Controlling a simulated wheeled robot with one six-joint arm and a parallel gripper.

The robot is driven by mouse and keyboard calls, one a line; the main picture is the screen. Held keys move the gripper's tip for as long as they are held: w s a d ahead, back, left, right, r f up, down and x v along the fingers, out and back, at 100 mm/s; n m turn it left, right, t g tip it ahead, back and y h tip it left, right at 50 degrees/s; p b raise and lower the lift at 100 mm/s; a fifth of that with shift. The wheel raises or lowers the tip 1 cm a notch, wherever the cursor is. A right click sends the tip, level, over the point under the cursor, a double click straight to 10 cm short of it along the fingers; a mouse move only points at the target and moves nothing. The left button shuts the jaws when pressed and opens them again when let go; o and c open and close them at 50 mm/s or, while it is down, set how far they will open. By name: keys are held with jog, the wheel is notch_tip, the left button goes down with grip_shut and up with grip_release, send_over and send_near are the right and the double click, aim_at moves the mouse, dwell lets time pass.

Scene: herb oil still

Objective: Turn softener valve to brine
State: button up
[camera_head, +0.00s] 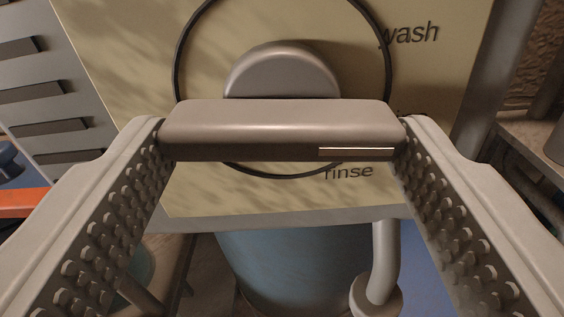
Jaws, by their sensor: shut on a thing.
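The softener valve has a grey bar handle (280,128) lying level across a round grey hub (282,72). The handle stands in front of a cream panel (205,192) with a black ring (178,60) drawn or fixed around the hub. A pale line on the handle is near its right end. The panel reads "wash" at upper right and "rinse" below right; another label right of the handle is mostly hidden. No "brine" label shows. My gripper (282,135) is shut on the handle, one fingertip at each end.
Below the panel stands a blue tank (300,260) with a grey pipe (386,260) at its right. Grey slats (45,92) and an orange bar (25,201) are at the left. A grey shelf or ledge (520,140) is at the right.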

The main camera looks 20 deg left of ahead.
jog(key=shift+m, duration=0.8)
jog(key=o, duration=1)
jog(key=shift+s, duration=0.15)
jog(key=v, duration=1.7)
jog(key=shift+s+d, duration=0.1)
